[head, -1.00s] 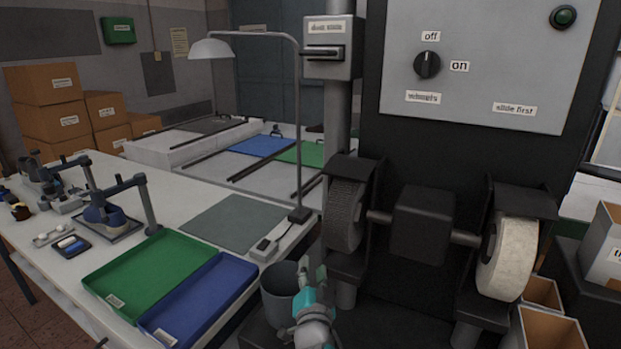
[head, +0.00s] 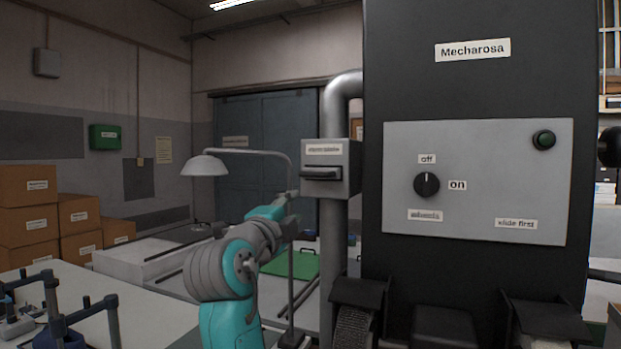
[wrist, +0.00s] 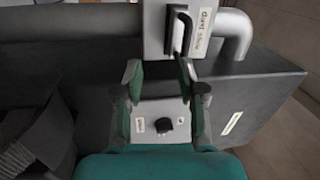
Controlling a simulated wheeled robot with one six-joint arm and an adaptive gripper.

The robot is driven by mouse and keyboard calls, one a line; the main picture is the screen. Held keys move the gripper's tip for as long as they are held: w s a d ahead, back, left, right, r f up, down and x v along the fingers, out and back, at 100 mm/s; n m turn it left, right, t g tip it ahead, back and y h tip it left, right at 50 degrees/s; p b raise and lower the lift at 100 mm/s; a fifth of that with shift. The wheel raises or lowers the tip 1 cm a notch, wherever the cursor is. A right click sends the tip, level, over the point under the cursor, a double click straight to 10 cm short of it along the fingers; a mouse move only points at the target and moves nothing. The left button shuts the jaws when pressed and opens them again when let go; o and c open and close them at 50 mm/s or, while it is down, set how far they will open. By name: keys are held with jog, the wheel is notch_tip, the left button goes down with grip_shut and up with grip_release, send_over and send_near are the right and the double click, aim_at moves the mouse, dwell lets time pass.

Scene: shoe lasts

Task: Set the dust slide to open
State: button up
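The dust slide (head: 322,174) is a grey box on the vertical metal pipe, with a label above a black handle bar across its front. It also shows in the wrist view (wrist: 181,34), turned sideways, with the black handle ahead of my fingers. My gripper (wrist: 160,70) is open, its two fingers well apart with nothing between them. The handle's near end is close to the right fingertip; I cannot tell whether they touch. In the head view my arm reaches up to just left of and below the box, and the fingers are hard to make out.
The black machine carries a grey panel (head: 480,215) with an off/on knob (head: 426,185), a green button (head: 543,140) and a "slide first" label. The knob points up at "off". A desk lamp (head: 205,165) stands close behind my arm. The grinding wheels are low in front.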

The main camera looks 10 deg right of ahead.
jog(key=m, duration=0.2)
send_near(312, 176)
jog(key=shift+h, duration=0.3)
jog(key=x, duration=1)
jog(key=shift+w+f, duration=0.1)
jog(key=shift+w, duration=0.25)
grip_shut()
